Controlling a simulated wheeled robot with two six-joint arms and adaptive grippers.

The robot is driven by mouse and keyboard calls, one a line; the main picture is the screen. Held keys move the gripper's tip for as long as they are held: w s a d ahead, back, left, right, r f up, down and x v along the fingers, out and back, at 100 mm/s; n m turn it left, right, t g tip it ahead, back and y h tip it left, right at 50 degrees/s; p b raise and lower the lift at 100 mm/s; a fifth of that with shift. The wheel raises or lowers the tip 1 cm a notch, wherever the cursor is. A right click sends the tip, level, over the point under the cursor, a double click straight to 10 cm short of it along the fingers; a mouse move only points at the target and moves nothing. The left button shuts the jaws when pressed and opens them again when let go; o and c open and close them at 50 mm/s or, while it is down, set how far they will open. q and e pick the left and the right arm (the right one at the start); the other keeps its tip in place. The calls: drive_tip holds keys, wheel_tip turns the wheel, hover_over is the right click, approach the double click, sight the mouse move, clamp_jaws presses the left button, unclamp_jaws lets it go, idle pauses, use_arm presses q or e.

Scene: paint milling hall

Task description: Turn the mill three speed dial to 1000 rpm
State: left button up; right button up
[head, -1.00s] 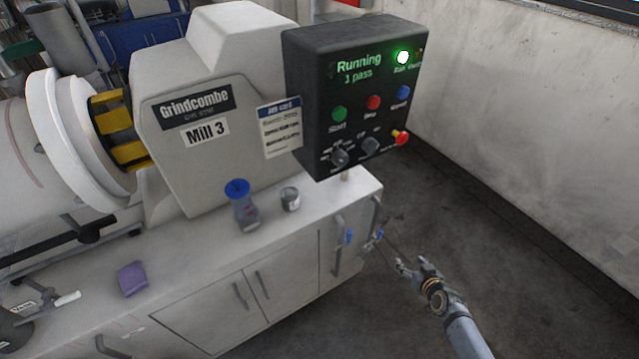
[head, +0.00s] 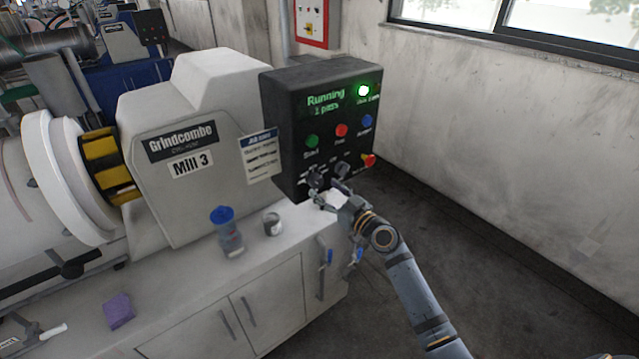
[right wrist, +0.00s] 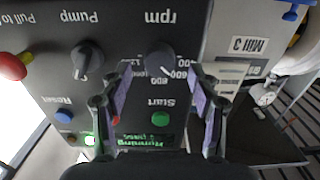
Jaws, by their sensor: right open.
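The mill three control box (head: 284,130) is black, with a green display reading "Running, 1 pass". Its rpm dial (head: 315,180) is a dark knob at the lower left of the panel. In the right wrist view, upside down, the rpm dial (right wrist: 160,57) shows with scale figures including 600 and 800; its exact setting is hard to read. My right gripper (head: 326,197) is just in front of the panel's lower edge. It is open and empty, its two fingers (right wrist: 160,98) apart on either side of the dial's line, not visibly touching it. My left gripper is out of view.
The pump dial (right wrist: 87,60) and red emergency knob (head: 369,161) sit beside the rpm dial. Start (head: 312,141), stop and reset buttons are above; a green lamp (head: 363,90) is lit. A blue-lidded bottle (head: 227,232), small tin (head: 272,223) and purple block (head: 119,310) stand on the bench.

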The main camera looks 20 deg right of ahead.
sight(319, 185)
drive_tip(key=x, duration=0.3)
drive_tip(key=shift+w, duration=0.3)
drive_tip(key=c, duration=1.2)
drive_tip(key=shift+o, duration=0.2)
drive_tip(key=shift+f, duration=0.1)
